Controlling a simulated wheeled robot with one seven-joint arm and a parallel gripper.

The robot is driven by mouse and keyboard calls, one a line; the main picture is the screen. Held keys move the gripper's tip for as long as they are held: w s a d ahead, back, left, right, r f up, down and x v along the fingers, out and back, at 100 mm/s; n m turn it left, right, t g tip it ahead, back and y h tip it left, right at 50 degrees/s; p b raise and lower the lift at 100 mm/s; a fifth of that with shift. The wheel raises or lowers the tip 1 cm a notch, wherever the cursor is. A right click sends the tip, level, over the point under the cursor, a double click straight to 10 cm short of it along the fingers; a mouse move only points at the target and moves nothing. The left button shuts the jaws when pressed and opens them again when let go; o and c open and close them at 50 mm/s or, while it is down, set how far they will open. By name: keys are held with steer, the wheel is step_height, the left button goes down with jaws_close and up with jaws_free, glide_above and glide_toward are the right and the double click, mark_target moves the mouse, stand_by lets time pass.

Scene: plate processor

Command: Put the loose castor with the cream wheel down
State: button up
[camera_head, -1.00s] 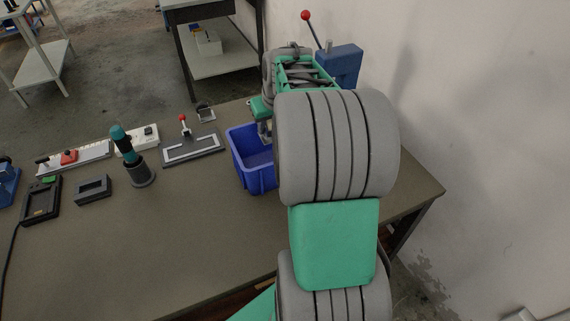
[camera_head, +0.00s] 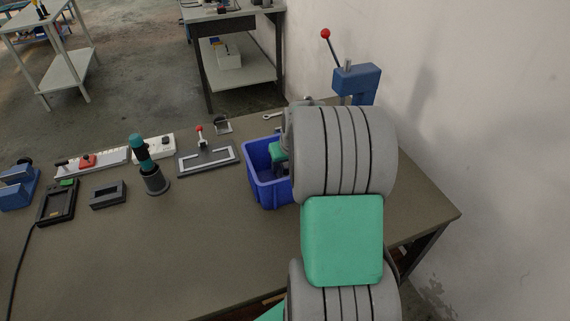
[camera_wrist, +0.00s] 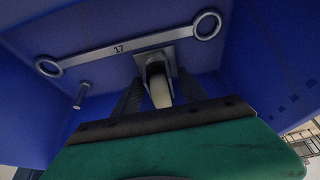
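The loose castor (camera_wrist: 160,91) has a cream wheel and a grey metal plate. It shows in the wrist view between the dark fingers of my gripper (camera_wrist: 160,84), with its wheel towards my palm. The fingers appear closed on its sides; exact contact is hard to see. My gripper is down inside the blue bin (camera_head: 267,189), close over its floor. In the head view my arm and the bin wall hide the castor and fingertips.
In the bin lie a double-ring spanner marked 17 (camera_wrist: 130,49) and a bolt (camera_wrist: 81,95). Left of the bin stand a grey frame fixture with a red-knobbed lever (camera_head: 208,158) and a teal-handled tool (camera_head: 148,165). A blue lever press (camera_head: 357,84) stands behind my arm. The front table is clear.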

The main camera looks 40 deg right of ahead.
steer(key=shift+o, duration=0.2)
steer(key=v, duration=1.2)
steer(key=s+a+r+n+p, duration=0.1)
steer(key=s+a, duration=0.4)
steer(key=a, duration=0.6)
steer(key=s+a+r+n+g+y+p, duration=0.1)
steer(key=s+a+r+p, duration=0.2)
steer(key=a, duration=0.8)
steer(key=shift+s+a+r+n+p, duration=0.4)
steer(key=shift+s+p, duration=0.6)
steer(key=shift+s, duration=0.1)
